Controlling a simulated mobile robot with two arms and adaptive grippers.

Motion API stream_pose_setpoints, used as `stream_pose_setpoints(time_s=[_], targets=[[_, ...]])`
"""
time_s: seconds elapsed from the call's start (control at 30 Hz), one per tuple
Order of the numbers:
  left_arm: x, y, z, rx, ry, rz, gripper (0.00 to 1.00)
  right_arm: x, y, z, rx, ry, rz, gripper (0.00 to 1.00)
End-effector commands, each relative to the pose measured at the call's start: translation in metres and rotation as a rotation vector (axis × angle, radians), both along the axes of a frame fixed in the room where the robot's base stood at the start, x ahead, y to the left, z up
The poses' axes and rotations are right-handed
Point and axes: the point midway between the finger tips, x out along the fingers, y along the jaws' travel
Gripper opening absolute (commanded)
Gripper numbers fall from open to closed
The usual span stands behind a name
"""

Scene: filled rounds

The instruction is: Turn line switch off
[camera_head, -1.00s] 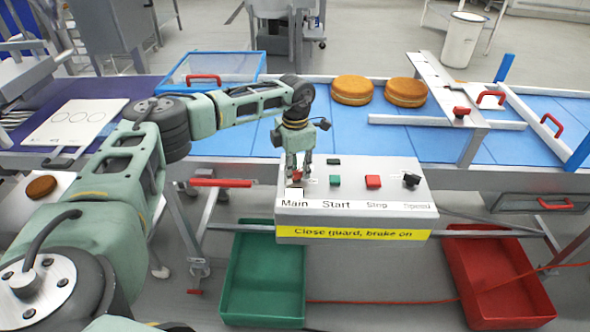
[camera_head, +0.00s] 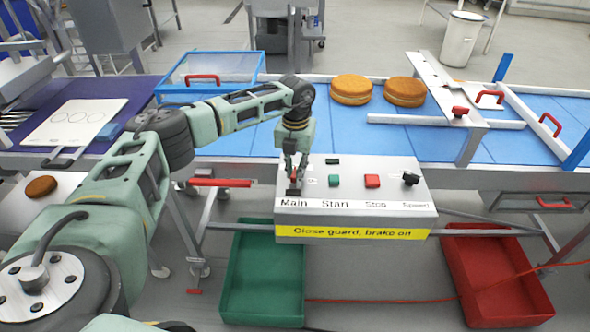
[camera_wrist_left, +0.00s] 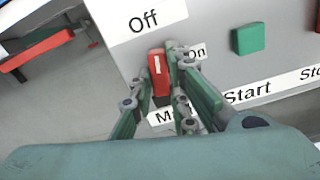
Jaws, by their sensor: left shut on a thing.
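The control box (camera_head: 350,232) stands in front of the conveyor, with the labels Main, Start, Stop and Speed. My left gripper (camera_head: 293,178) is over its left end at Main. In the left wrist view the gripper (camera_wrist_left: 159,78) is shut on the red switch handle (camera_wrist_left: 157,66), a finger on each side. The handle has a white line near its upper end. The Off label (camera_wrist_left: 143,20) is just above the handle, and the On label (camera_wrist_left: 197,52) is to its right, partly behind a finger. My right gripper is not in view.
Right of Main are the green Start button (camera_head: 334,181), red Stop button (camera_head: 372,181) and black Speed knob (camera_head: 411,179). Two round cakes (camera_head: 352,89) lie on the blue conveyor behind. A green crate (camera_head: 240,280) and a red crate (camera_head: 522,290) stand on the floor below.

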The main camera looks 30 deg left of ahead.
Motion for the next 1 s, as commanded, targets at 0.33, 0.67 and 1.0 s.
stream_pose_setpoints(time_s=[0.33, 0.67, 1.0], targets=[[0.0023, 0.0003, 0.0027, 0.001, -0.007, 0.188, 0.0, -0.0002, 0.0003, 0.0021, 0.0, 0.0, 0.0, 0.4], [0.003, 0.0003, 0.0031, -0.001, -0.009, 0.242, 0.0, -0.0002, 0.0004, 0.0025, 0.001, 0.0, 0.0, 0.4], [0.0031, 0.0006, 0.0033, -0.001, -0.01, 0.246, 0.0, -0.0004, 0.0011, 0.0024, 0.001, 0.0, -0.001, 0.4]])
